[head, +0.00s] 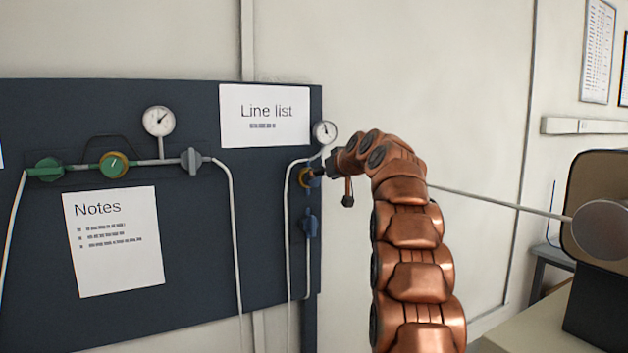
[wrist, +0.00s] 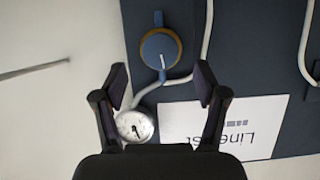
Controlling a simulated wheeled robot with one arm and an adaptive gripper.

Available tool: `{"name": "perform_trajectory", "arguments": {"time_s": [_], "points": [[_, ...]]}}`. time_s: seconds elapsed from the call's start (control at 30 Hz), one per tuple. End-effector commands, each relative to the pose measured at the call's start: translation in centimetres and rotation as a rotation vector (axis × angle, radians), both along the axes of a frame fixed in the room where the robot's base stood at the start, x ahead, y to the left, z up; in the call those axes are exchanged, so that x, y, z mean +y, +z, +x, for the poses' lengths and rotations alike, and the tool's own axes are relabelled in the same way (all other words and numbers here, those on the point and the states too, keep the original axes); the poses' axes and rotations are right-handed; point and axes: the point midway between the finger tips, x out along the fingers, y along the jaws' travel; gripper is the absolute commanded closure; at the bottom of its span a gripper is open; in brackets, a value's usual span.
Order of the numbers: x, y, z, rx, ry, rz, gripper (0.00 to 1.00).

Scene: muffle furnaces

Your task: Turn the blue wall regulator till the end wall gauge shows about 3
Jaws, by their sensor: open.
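The blue regulator with a yellow-brown ring (wrist: 160,50) is on the dark panel in the wrist view, with a white mark on its face. In the head view it shows only in part (head: 304,178), behind my gripper (head: 322,172). In the wrist view my gripper (wrist: 162,82) is open and empty, its fingers apart below the knob in the picture, not around it. The round white end wall gauge (head: 324,132) sits above the regulator in the head view. It also shows in the wrist view (wrist: 134,125), beside the left finger. Its numbers are too small to read.
A blue valve handle (head: 310,223) is below the regulator on a pale pipe. Left on the panel are a green valve (head: 46,169), a green regulator (head: 113,165), a grey valve (head: 191,160) and another gauge (head: 159,121). A "Line list" sheet (head: 264,130) is near.

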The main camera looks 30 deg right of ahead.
Motion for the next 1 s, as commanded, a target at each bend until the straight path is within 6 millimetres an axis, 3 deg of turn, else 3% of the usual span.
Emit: {"name": "perform_trajectory", "arguments": {"time_s": [0.4, 0.8, 1.0], "points": [[-0.3, -2.0, 4.5, 0.006, 0.002, 0.003, 0.28], [-0.3, -2.3, 5.3, 0.002, 0.002, 0.003, 0.28], [-0.3, -2.3, 5.3, 0.002, 0.002, 0.003, 0.47]]}}
